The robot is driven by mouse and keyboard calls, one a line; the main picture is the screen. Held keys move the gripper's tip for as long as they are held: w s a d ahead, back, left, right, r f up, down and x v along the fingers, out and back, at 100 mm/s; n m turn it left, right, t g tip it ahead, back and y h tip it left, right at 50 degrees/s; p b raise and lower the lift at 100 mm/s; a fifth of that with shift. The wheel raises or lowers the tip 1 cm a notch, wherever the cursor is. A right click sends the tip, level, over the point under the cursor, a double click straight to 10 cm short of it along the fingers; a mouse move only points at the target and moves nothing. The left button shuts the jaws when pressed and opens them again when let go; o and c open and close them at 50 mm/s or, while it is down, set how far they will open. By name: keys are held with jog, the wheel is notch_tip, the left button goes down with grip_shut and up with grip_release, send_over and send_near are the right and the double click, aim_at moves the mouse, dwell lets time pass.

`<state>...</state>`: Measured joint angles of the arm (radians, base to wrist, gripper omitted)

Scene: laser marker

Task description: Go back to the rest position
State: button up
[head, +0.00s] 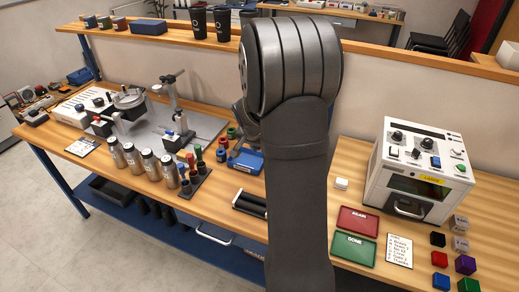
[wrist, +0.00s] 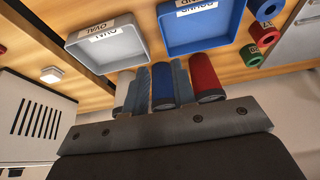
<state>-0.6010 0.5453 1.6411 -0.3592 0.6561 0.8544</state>
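My gripper (wrist: 160,83) shows in the wrist view, two grey-blue fingers standing apart from its grey bar. A blue cylinder (wrist: 163,90) shows in the gap between them. It is in line with a red cylinder (wrist: 205,75) on the right and a pale grey one (wrist: 122,92) on the left, so it looks to stand behind the fingers; I cannot tell whether they touch it. In the head view my raised arm fills the middle and hides my gripper.
The wrist view shows a grey OVAL tray (wrist: 105,42) and a blue ROUND tray (wrist: 200,28). In the head view a white laser machine (head: 425,172) stands right, with red (head: 358,222) and green (head: 353,248) trays before it. Several silver bottles (head: 151,165) stand left.

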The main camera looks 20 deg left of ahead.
jog(key=shift+f, duration=0.1)
jog(key=x, duration=1.2)
jog(key=shift+r, duration=1.45)
